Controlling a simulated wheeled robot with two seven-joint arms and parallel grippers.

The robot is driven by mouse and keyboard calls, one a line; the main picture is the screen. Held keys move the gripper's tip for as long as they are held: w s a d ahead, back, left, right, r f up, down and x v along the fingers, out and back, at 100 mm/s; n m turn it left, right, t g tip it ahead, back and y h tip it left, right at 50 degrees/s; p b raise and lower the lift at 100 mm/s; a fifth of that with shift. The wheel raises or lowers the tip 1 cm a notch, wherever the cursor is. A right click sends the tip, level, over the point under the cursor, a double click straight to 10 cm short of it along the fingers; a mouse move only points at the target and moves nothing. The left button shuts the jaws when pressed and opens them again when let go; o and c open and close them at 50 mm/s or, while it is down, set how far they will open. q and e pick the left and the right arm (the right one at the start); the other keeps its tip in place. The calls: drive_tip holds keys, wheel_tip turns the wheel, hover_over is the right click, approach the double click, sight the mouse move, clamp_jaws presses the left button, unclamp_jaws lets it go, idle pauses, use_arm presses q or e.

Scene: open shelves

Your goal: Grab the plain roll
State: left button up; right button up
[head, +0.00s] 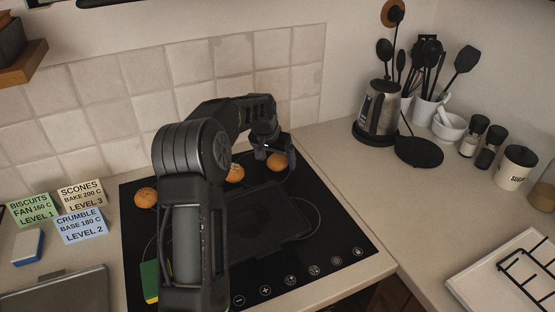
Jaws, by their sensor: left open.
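Several things lie on the black cooktop (303,258). Three round orange-brown rolls sit along its back: a left roll (145,197) with a speckled top, a middle roll (235,173) partly hidden by my arm, and a right roll (277,161). The right roll looks fairly smooth, but at this size I cannot tell surely which one is plain. My left gripper (276,154) is open, pointing down over the right roll, with a finger toward each side of it. I cannot tell whether they touch. My right gripper is out of view.
A dark flat tray (265,220) lies mid-cooktop, partly behind my arm. A green and yellow sponge (150,281) is at the front left. A kettle (378,112), utensils and jars stand on the right counter. Label cards (80,226) stand at left.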

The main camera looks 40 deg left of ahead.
sight(277, 157)
use_arm(q)
drive_tip(key=shift+w+f, duration=0.1)
drive_tip(key=shift+f, duration=0.2)
idle(0.4)
drive_tip(key=c, duration=1.5)
drive_tip(key=shift+o, duration=0.2)
drive_tip(key=shift+r, duration=0.15)
wheel_tip(277, 157, up, 10)
drive_tip(key=shift+f+b, duration=0.1)
drive_tip(key=shift+b, duration=0.65)
